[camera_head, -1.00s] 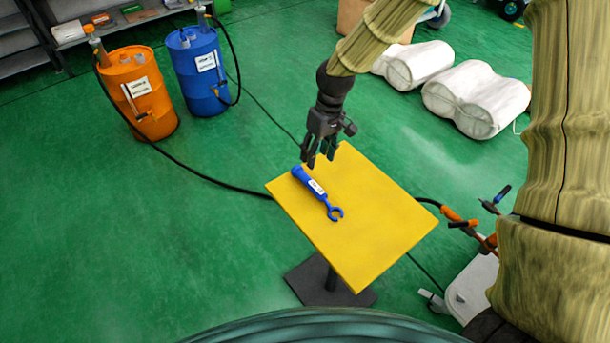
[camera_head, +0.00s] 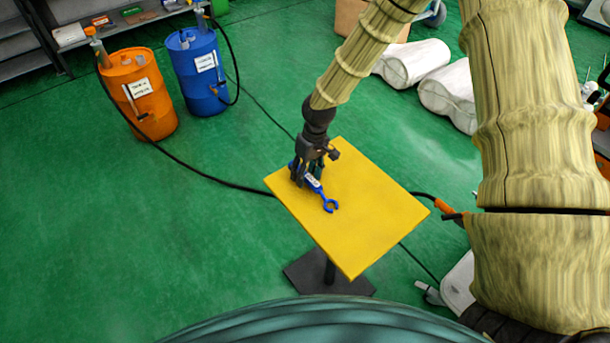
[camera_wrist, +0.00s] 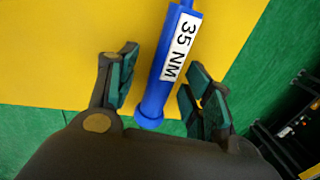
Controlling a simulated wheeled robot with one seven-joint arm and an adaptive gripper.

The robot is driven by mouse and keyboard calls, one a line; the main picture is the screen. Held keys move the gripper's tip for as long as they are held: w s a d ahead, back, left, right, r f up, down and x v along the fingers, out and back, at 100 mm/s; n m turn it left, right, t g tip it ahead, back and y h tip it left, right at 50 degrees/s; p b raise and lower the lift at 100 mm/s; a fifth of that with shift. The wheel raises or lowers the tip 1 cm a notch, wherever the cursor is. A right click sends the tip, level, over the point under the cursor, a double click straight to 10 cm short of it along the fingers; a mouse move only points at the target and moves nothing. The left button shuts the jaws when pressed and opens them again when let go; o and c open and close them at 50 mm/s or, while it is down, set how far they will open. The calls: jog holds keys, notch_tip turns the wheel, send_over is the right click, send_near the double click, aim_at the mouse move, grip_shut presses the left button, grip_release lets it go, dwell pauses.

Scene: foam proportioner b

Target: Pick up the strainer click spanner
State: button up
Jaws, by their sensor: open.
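The strainer click spanner (camera_head: 317,187) is blue with a white label and an open hook-shaped jaw. It lies on the yellow tabletop (camera_head: 375,210) near its far left edge, jaw end toward the front. In the wrist view the spanner handle (camera_wrist: 156,92) shows its "35 NM" label. My gripper (camera_head: 303,178) is at the handle end and hides part of it in the head view. In the wrist view my open gripper (camera_wrist: 158,88) has one finger on each side of the handle, with a visible gap on both sides.
An orange drum (camera_head: 140,95) and a blue drum (camera_head: 198,72) with hoses stand at the back left. White containers (camera_head: 412,62) lie at the back. A black hose runs across the green floor. The rest of the tabletop is clear.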

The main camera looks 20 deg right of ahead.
aim_at(305, 175)
jog(key=shift+f, duration=0.15)
jog(key=shift+s+a, duration=0.1)
jog(key=shift+s, duration=0.15)
jog(key=shift+w, duration=0.1)
jog(key=shift+c, duration=1)
grip_shut()
jog(key=shift+r+b, duration=0.55)
jog(key=shift+r, duration=0.9)
jog(key=shift+s+r, duration=0.2)
jog(key=shift+r, duration=0.15)
jog(key=s+d+b, duration=0.1)
jog(key=s, duration=0.4)
jog(key=s+d+r+b, duration=0.1)
jog(key=s, duration=0.4)
jog(key=s+d+b, duration=0.1)
jog(key=s, duration=0.4)
jog(key=shift+s+d+r, duration=0.15)
jog(key=shift+d+r, duration=0.05)
jog(key=shift+d, duration=0.15)
